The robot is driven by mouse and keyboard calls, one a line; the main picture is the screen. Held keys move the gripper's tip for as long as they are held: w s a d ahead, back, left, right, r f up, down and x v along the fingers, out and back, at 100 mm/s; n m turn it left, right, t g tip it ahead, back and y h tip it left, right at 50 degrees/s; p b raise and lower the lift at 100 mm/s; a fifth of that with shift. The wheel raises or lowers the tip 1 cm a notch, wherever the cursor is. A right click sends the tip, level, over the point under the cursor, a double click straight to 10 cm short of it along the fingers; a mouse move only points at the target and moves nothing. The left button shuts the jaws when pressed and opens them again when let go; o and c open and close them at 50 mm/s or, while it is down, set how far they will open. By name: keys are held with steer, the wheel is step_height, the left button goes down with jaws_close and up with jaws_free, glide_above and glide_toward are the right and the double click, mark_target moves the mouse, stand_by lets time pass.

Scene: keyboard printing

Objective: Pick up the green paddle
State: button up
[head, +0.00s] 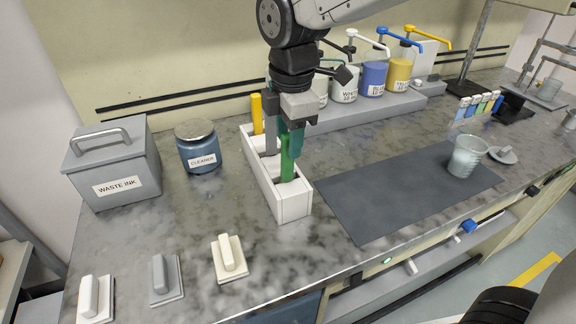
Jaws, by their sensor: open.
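The green paddle (287,163) stands upright in the front compartment of a white holder (292,206). My gripper (290,136) is open and points down at the paddle's upper part. Its fingers are around or just beside the handle; I cannot tell which, nor whether they touch it. The gripper hides the paddle's top, and the holder hides its lower end.
A yellow paddle (256,113) and a grey paddle (270,135) stand behind in the same holder. A cleaner jar (198,150) and waste ink box (112,165) are left. A dark mat (400,190) with a beaker (467,156) is right. Pump bottles (373,78) stand behind.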

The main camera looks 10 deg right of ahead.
mark_target(288, 181)
step_height(288, 181, down, 4)
steer(key=shift+w+a+r, duration=0.1)
steer(key=shift+w, duration=0.05)
jaws_close()
